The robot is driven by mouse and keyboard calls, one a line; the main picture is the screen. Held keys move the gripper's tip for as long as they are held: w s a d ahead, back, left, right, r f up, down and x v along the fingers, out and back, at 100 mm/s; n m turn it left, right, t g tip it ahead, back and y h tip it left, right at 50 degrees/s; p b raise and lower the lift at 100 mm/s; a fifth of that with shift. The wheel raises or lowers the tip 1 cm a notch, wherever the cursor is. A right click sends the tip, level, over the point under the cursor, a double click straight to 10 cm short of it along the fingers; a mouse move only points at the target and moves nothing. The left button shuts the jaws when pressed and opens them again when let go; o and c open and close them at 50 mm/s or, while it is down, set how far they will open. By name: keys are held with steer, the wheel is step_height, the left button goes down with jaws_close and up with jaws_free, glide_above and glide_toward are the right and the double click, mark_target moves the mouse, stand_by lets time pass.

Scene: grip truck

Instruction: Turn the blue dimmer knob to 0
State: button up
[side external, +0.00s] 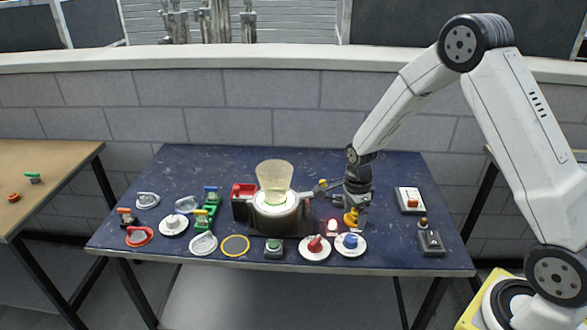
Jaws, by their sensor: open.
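The blue dimmer knob (350,240) sits on a round white dial plate (360,248) near the front edge of the dark blue table, right of centre. My gripper (351,222) points down just above and behind the blue knob, close to it. A yellow part shows at my gripper's lower end. My gripper is open, and I see nothing held in it. The markings on the dial are too small to read, so the knob's setting cannot be told.
A red knob on a white dial (314,247) stands just left of the blue one. A blender-like machine (275,200) stands behind, to the left. A switch box (431,241) and a red-button box (409,200) lie to the right. Several small controls crowd the table's left half.

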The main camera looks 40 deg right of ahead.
mark_target(351, 238)
steer(key=shift+f, duration=0.1)
steer(key=shift+s+a+f, duration=0.1)
steer(key=shift+f, duration=1.8)
steer(key=shift+s+f, duration=0.1)
steer(key=shift+f, duration=1.8)
jaws_close()
